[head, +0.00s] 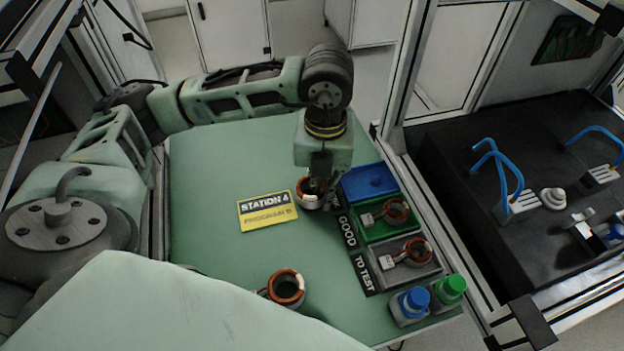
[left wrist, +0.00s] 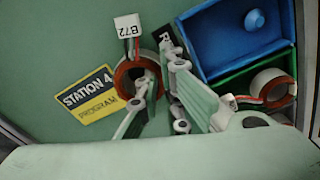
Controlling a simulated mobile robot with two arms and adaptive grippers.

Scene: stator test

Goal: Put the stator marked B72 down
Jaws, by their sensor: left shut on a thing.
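The stator marked B72 (head: 309,199) is a white ring with copper windings, below my left gripper (head: 318,181) in the head view. In the left wrist view the stator (left wrist: 124,83) has its white B72 tag (left wrist: 130,27) pointing up the picture. My left gripper (left wrist: 160,77) is shut on the ring's wall, one finger at the hole and the other outside. The stator is over the green table (head: 215,170), right of the yellow Station 4 sign (head: 268,212). I cannot tell whether it touches the table. My right gripper is not in view.
Another stator (head: 286,287) lies at the front. Blue (head: 413,302) and green (head: 451,287) buttons stand front right.

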